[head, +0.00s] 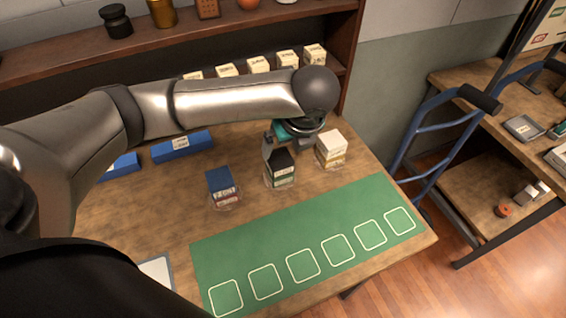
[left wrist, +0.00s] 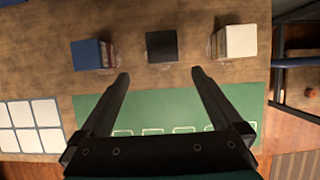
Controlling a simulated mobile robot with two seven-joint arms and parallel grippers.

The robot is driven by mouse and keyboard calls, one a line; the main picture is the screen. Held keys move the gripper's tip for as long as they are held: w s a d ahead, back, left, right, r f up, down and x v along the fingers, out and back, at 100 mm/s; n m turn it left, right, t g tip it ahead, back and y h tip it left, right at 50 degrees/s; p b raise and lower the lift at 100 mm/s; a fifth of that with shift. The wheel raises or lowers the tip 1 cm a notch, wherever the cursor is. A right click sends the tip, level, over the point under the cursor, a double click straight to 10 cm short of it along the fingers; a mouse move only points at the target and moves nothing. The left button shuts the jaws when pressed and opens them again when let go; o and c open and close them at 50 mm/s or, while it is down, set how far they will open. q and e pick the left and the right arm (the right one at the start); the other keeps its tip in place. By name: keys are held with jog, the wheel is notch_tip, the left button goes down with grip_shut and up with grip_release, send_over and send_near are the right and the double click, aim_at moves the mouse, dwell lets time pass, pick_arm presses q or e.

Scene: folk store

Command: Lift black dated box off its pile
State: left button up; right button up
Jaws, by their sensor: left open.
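The black box (head: 281,160) sits on top of the middle pile, with lighter boxes under it on a clear base. In the left wrist view its black top (left wrist: 162,46) lies beyond my fingertips, roughly between their lines. My left gripper (head: 283,147) points down beside and above this pile; its jaws (left wrist: 159,72) are open and empty. In the head view the wrist hides part of the gripper. No date is readable on the black box. My right gripper is out of view.
A blue-topped pile (head: 222,182) stands left and a white-topped pile (head: 331,142) right, both close by. A green mat (head: 290,232) with several empty white squares lies in front. A shelf (head: 180,34) stands behind, and a blue hand truck (head: 436,130) to the right.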

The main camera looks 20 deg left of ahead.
aim_at(279, 157)
pick_arm(q)
jog(key=b+x, duration=0.1)
jog(key=x, duration=0.6)
jog(key=shift+a+f, duration=0.1)
jog(key=shift+f, duration=0.05)
jog(key=shift+w+b+x, duration=0.25)
jog(key=shift+b+x, duration=0.05)
jog(key=shift+x, duration=1.05)
jog(key=shift+w+b+x, duration=0.2)
jog(key=shift+b+x, duration=0.05)
jog(key=shift+x, duration=1.1)
jog(key=shift+a, duration=0.1)
jog(key=shift+r, duration=0.2)
jog(key=shift+c, duration=0.2)
jog(key=c, duration=1.3)
jog(key=shift+r, duration=0.1)
